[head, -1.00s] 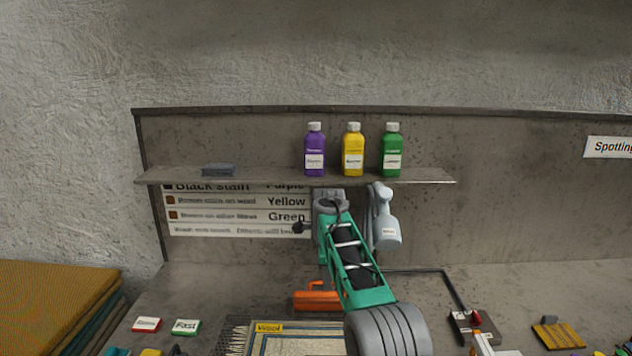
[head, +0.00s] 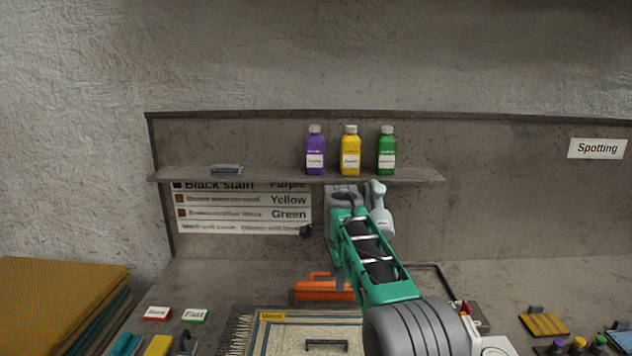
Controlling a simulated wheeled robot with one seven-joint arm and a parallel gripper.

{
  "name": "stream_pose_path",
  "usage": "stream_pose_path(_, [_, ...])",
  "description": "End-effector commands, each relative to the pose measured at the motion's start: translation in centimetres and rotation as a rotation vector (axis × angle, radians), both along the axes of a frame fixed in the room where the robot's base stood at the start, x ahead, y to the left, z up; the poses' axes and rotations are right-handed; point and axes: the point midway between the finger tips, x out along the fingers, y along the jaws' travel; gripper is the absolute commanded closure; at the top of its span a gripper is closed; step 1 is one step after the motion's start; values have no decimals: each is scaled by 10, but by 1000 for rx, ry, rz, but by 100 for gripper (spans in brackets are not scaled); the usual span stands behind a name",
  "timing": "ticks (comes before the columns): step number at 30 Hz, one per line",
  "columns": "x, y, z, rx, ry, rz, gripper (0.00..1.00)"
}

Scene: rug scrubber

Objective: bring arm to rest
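My arm reaches from the lower right up toward the back panel, below the shelf. At its far end is my gripper (head: 308,231), a small dark shape in front of the sign on the panel. It is too small and too turned away to tell whether its fingers are open or shut. I see nothing clearly held in it. My green and grey arm links hide part of the bench and part of the rug.
The shelf (head: 420,174) carries purple (head: 315,152), yellow (head: 350,152) and green (head: 387,152) bottles. A pale spray bottle (head: 381,213) is behind my arm. An orange tool (head: 322,291) lies behind the wool rug (head: 290,340). Folded rugs (head: 60,295) are at left.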

Motion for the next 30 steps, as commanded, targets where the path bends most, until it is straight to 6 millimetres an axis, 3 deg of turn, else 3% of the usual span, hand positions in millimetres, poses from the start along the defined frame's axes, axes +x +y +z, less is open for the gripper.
stream_pose_path(8, [-62,-37,45,-75,-33,280,64])
stream_pose_path(14, [-161,-71,62,-178,-68,637,64])
stream_pose_path(17, [-219,-84,53,-237,-86,829,64])
stream_pose_path(22, [-308,-96,14,-333,-111,1123,64])
stream_pose_path(25, [-338,-98,-7,-371,-118,1233,64])
stream_pose_path(30, [-353,-98,-20,-390,-120,1296,64])
